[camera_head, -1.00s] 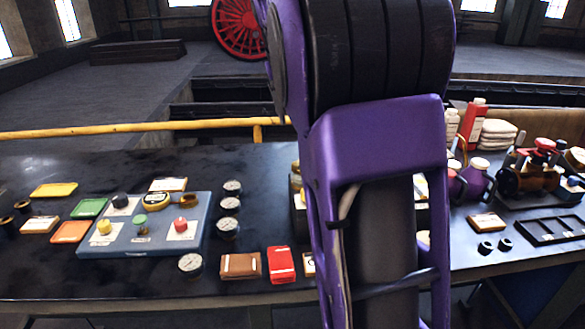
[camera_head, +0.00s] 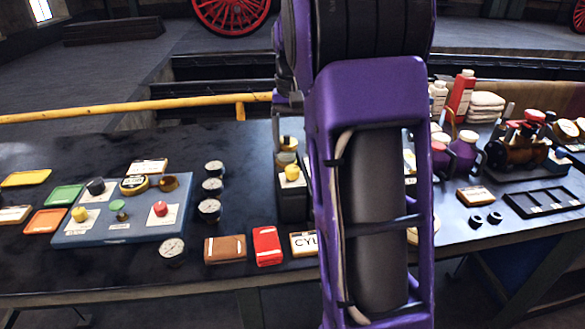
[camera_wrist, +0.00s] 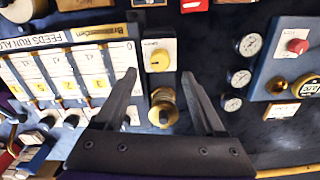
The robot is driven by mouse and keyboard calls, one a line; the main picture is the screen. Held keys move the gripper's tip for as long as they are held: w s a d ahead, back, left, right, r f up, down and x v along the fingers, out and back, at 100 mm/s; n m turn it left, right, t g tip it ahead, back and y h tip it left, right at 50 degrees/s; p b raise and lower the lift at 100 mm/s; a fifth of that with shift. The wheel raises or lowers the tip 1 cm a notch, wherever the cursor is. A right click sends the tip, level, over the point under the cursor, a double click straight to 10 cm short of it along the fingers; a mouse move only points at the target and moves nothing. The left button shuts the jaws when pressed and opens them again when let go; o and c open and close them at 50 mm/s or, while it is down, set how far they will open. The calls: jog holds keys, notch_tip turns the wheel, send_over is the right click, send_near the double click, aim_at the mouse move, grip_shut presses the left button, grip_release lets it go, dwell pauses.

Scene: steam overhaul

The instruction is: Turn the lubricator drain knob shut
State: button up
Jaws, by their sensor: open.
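A yellow knob (camera_head: 292,172) sits on a white plate on a small dark box, left of my arm in the head view. It also shows in the wrist view (camera_wrist: 159,60), with a dark line across its face. I take it for the drain knob, though its label is too small to read. A brass round fitting (camera_wrist: 163,108) is beside it. My gripper (camera_wrist: 158,75) is open and empty, its fingertips either side of the gap between knob and fitting. I cannot tell its height above them. In the head view my arm hides the gripper.
A panel with numbered cards and levers (camera_wrist: 70,75) is close to the left finger. Several gauges (camera_head: 213,187) stand left of the box. A blue board (camera_head: 118,229) carries other coloured knobs, one red (camera_head: 160,208). A yellow rail (camera_head: 130,106) runs behind the bench.

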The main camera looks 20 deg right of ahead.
aim_at(292, 168)
notch_tip(292, 168, down, 6)
jog(key=shift+f+b, duration=0.1)
jog(key=shift+b, duration=0.25)
jog(key=shift+c, duration=0.4)
grip_shut()
